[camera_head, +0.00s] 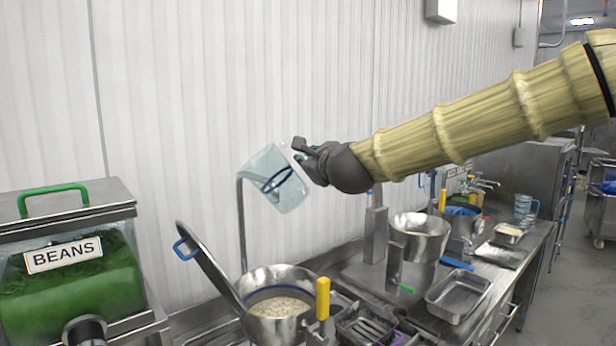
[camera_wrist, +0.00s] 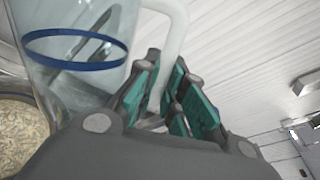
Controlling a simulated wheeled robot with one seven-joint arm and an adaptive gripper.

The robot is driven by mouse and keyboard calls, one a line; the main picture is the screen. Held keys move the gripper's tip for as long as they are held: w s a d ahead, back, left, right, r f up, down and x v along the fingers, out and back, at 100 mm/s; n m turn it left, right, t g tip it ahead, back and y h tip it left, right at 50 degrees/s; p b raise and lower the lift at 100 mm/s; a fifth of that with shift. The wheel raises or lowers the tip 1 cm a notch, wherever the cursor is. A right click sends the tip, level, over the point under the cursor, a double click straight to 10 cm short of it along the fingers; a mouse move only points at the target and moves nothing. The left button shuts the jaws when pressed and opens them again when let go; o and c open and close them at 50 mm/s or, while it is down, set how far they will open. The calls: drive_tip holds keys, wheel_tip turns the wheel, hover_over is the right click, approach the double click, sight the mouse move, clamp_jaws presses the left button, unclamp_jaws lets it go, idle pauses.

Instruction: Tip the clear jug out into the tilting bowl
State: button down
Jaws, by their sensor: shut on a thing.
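The clear jug (camera_head: 273,180) with a blue band is held up and tilted to the left in the head view, above the metal tilting bowl (camera_head: 262,276). My gripper (camera_head: 303,155) is at the jug's right side. In the wrist view my gripper (camera_wrist: 175,105) is shut on the white handle of the jug (camera_wrist: 75,60). The bowl has a blue line inside and holds pale grain; its rim and grain also show at the left of the wrist view (camera_wrist: 22,135). The jug looks empty in the head view.
A hinged lid (camera_head: 210,265) with a blue handle stands open at the bowl's left. A yellow handle (camera_head: 323,298) rises at its right. A BEANS dispenser (camera_head: 70,205) is at far left. A steel container (camera_head: 418,240) and a tray (camera_head: 458,296) are right.

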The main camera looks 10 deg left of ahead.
drive_tip(key=m+b, duration=0.2)
drive_tip(key=r+m+b, duration=0.1)
drive_tip(key=m+b, duration=0.1)
drive_tip(key=b, duration=0.1)
drive_tip(key=m+y+b, duration=0.1)
drive_tip(key=b, duration=0.2)
drive_tip(key=shift+r+m+t, duration=0.3)
drive_tip(key=shift+m+t, duration=0.1)
drive_tip(key=shift+r+m+b, duration=0.45)
drive_tip(key=shift+m+b, duration=0.15)
drive_tip(key=shift+b, duration=0.05)
drive_tip(key=shift+a, duration=0.1)
